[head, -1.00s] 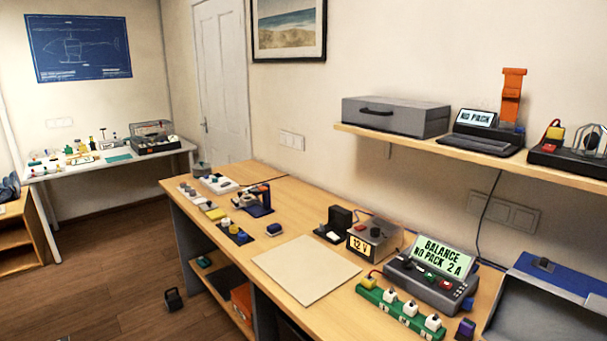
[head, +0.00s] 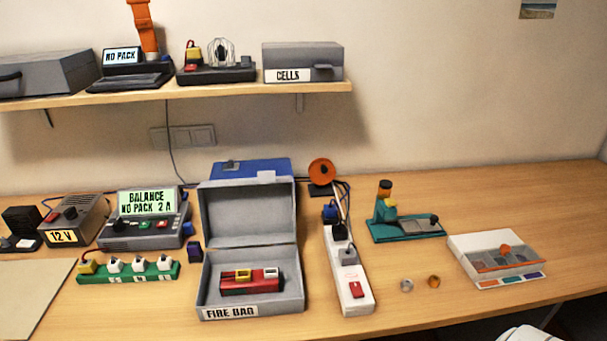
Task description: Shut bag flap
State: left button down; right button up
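The grey fire bag (head: 207,284) stands on the desk in the middle of the head view, labelled FIRE BAG on its front. Its flap (head: 248,215) is open, raised upright at the back. A red pack (head: 250,286) with a yellow piece and a pale piece on top lies inside the bag. Neither of my grippers shows in the head view.
A white power strip (head: 349,280) with plugs stands just right of the bag. A balance charger (head: 147,225) and a green board (head: 128,271) stand to its left. A shelf (head: 200,92) runs above. The desk's right side (head: 540,210) is mostly clear.

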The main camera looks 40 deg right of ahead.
aim_at(260, 211)
jog(key=z, duration=0.75)
jog(key=l, duration=0.45)
jog(key=i+l+z, duration=0.15)
jog(key=l, duration=0.25)
